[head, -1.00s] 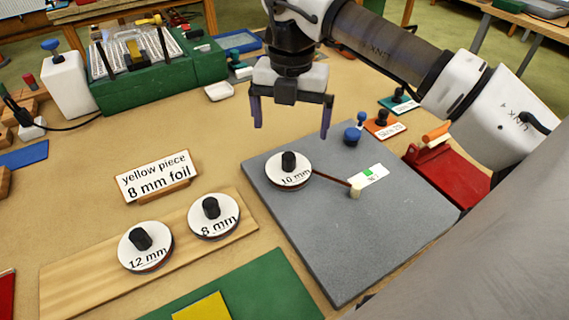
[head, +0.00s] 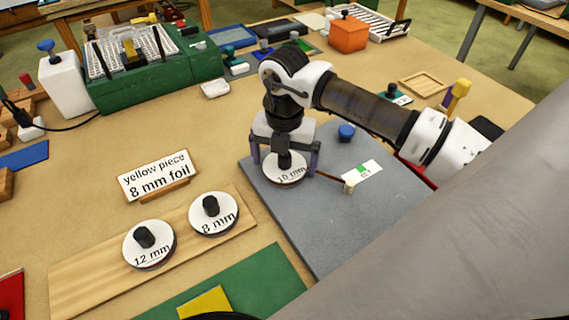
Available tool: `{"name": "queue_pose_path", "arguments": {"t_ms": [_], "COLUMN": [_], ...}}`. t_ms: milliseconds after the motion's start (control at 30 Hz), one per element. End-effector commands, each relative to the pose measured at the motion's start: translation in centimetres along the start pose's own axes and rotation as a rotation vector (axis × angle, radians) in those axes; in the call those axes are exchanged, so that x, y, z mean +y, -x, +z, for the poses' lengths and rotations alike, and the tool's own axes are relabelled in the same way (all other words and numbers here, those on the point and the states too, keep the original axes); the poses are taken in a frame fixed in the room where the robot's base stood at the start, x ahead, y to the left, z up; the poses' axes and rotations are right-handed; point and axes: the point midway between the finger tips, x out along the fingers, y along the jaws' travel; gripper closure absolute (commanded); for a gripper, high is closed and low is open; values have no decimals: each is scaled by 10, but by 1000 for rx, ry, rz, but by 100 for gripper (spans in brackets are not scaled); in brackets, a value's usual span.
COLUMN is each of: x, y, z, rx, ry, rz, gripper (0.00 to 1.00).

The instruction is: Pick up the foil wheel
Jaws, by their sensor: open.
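Three foil wheels show, each a white disc with a black knob. The 10 mm wheel (head: 284,176) sits on the grey board (head: 345,235), with a brown strip running from it to a small pale block (head: 349,187). The 8 mm wheel (head: 214,221) and the 12 mm wheel (head: 150,254) sit on the wooden plank (head: 85,285). My gripper (head: 285,165) is open, pointing down over the 10 mm wheel, one finger at each side of its knob. Whether the fingers touch the wheel I cannot tell. A sign (head: 157,177) reads "yellow piece 8 mm foil".
A blue knob (head: 346,133) and a white card with a green mark (head: 362,171) are on the grey board. A green sheet with a yellow piece (head: 205,303) lies in front. A green machine (head: 150,72) stands back left. Bare table lies behind the sign.

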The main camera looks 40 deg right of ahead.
Motion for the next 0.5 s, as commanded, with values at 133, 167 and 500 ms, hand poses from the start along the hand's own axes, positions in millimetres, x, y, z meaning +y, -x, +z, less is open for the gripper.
{"name": "queue_pose_path", "arguments": {"t_ms": [133, 167, 500], "x": [0, 0, 0], "y": [0, 0, 1], "z": [0, 0, 0], "rx": [0, 0, -1], "ry": [0, 0, 0], "rz": [0, 0, 0], "gripper": [13, 17, 33]}}
